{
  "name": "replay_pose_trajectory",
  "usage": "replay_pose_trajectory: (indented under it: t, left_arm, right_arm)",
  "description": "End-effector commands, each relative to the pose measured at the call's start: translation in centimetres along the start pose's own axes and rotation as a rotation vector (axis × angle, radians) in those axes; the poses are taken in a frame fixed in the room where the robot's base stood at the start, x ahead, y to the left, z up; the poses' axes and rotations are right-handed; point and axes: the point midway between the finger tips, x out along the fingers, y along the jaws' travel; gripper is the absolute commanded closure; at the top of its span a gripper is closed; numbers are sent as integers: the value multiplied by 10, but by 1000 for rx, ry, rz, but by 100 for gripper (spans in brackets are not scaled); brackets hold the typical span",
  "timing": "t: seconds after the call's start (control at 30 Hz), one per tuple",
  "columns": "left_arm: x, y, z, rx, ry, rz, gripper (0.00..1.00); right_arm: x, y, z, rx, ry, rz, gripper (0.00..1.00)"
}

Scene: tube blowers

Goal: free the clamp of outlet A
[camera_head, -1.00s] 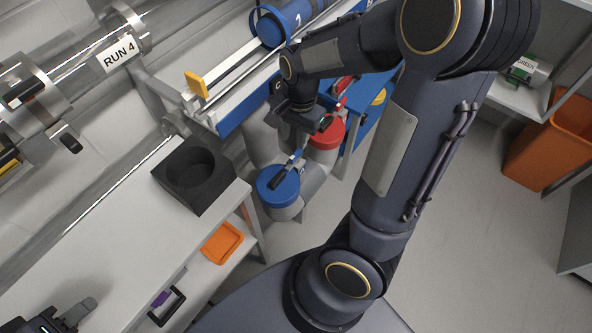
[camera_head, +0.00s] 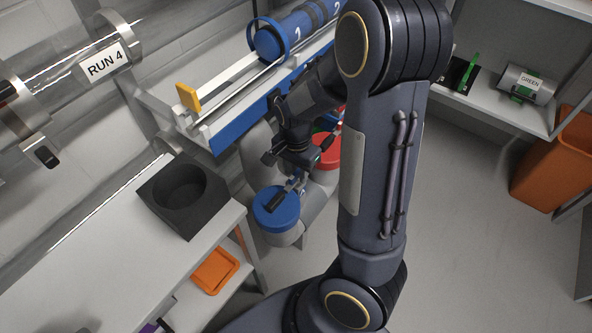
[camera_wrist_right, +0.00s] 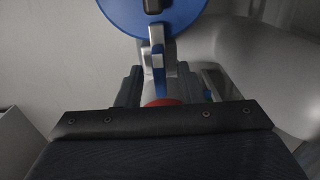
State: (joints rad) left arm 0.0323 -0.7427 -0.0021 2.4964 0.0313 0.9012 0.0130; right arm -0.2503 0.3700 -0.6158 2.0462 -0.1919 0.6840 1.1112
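A blue round cap (camera_head: 276,208) closes a grey outlet pipe below the blue rack. A clamp (camera_head: 285,196) with a dark grip and a metal and blue lever lies across it. No letter A is readable, so I cannot tell which outlet it is. The right wrist view shows the blue cap (camera_wrist_right: 155,14) and the clamp lever (camera_wrist_right: 156,60). My right gripper (camera_head: 300,177) is just beyond the cap. Its fingers (camera_wrist_right: 160,85) stand apart on both sides of the lever; contact is not clear. My left gripper is out of view.
A red cap (camera_head: 327,152) is close behind my right gripper, partly hidden by my arm. The blue rack (camera_head: 232,130) overhangs on the left. A bench (camera_head: 130,260) carries a black holder block (camera_head: 186,196). Open floor lies to the right.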

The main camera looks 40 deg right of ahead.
Motion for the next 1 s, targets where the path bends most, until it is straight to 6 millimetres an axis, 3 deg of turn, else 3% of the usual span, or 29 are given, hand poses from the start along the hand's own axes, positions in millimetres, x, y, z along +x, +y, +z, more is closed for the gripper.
replay_pose_trajectory:
  t: [0.07,0.33,0.67,1.0]
  left_arm:
    - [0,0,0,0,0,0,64]
    - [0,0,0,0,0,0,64]
    - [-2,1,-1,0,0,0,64]
    - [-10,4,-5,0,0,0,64]
  right_arm:
    - [0,0,0,0,0,0,66]
    - [0,0,0,0,0,0,100]
    - [-1,0,0,-22,-1,0,100]
    - [-2,0,0,-210,-1,1,100]
